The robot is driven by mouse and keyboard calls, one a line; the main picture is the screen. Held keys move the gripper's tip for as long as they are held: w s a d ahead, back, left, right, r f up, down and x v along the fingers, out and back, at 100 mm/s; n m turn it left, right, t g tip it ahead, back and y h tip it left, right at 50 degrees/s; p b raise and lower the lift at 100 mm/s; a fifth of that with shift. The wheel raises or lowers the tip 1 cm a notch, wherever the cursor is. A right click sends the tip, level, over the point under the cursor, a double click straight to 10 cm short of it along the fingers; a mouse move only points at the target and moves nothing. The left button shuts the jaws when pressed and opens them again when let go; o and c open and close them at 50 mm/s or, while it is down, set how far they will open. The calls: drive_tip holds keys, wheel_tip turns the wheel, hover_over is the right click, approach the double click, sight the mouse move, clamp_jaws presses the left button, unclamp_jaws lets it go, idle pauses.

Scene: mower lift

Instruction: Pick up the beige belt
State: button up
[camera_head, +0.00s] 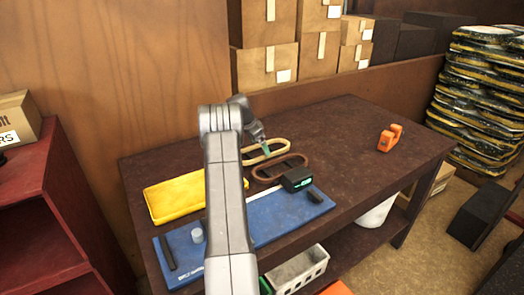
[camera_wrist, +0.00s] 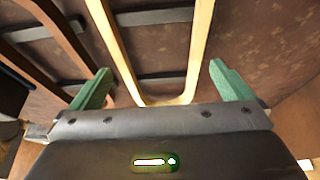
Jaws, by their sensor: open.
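The beige belt (camera_head: 284,145) is a long flat loop lying on the dark brown table, past the brown belt, in the head view. In the wrist view the beige belt (camera_wrist: 195,52) runs up from a rounded end, with its near end between the fingers. My gripper (camera_wrist: 160,88) has green fingertips spread wide apart, one on each side of that end. It is open and empty. In the head view my gripper (camera_head: 267,149) is at the beige belt's left end; my arm hides part of the table.
A brown belt (camera_head: 297,157) lies just nearer, with a black-and-green device (camera_head: 297,179) beside it. A yellow case (camera_head: 172,199) and a blue mat (camera_head: 270,223) are on the table. An orange tape dispenser (camera_head: 389,138) stands at right. The table's right part is mostly clear.

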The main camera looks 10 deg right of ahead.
drive_tip(key=shift+x, duration=1.1)
drive_tip(key=c, duration=0.8)
